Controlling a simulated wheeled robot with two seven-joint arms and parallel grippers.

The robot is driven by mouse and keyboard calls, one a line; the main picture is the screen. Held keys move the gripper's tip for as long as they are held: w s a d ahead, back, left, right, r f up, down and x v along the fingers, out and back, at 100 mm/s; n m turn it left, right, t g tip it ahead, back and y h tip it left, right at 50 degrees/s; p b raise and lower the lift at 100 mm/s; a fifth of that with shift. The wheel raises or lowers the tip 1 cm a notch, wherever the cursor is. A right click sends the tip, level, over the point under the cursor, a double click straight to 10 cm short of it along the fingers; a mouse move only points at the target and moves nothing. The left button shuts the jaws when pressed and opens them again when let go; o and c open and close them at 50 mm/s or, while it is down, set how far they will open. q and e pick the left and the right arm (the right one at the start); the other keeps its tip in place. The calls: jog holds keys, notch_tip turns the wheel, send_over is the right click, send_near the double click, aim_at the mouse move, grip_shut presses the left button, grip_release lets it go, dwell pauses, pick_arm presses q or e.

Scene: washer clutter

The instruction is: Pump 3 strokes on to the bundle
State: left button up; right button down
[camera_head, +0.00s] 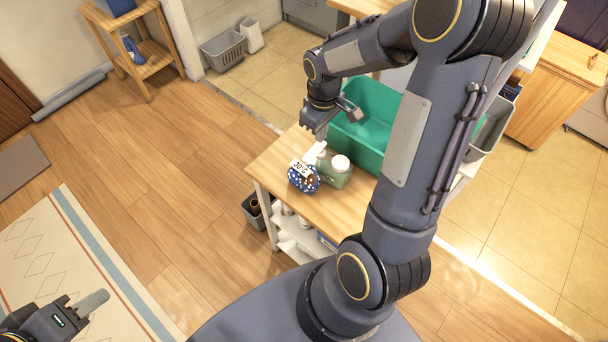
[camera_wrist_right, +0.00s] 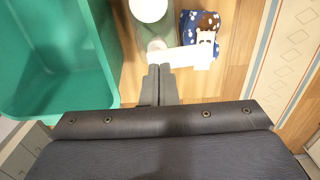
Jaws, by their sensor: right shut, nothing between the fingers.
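The bundle (camera_head: 303,180) is a blue and brown spotted cloth roll with a white "30°C" tag, on the wooden tabletop; it also shows in the right wrist view (camera_wrist_right: 203,25). Beside it are a white pump head (camera_head: 315,153) and a green container (camera_head: 335,178) with a round white cap; I cannot tell whether they are one item. In the right wrist view the pump head (camera_wrist_right: 186,59) lies just beyond the tips of my right gripper (camera_wrist_right: 158,73). That gripper is shut and empty, above the pump; contact is unclear. My left gripper (camera_head: 92,303) is far off, at lower left, its opening unclear.
A green tub (camera_head: 365,125) stands on the wooden table (camera_head: 272,165) right behind the containers, close to my right gripper. Bottles stand on the shelf below. A wooden stand (camera_head: 145,60) and grey basket (camera_head: 224,50) are farther back.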

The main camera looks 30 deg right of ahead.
notch_tip(320, 180, up, 6)
jog(key=p, duration=0.4)
dwell(0.5)
jog(key=s+a+r+m+t+y, duration=0.2)
jog(key=s+a+r, duration=0.4)
jog(key=s, duration=0.2)
jog(key=s+a+r+m+t+y, duration=0.1)
jog(key=s+a+r+m+t, duration=0.2)
jog(key=s+a+r, duration=0.2)
jog(key=s+a, duration=0.2)
jog(key=s, duration=0.1)
jog(key=shift+s+r+t+y, duration=0.2)
jog(key=shift+r+t+y, duration=0.1)
jog(key=shift+r+y, duration=0.1)
jog(key=shift+d, duration=0.1)
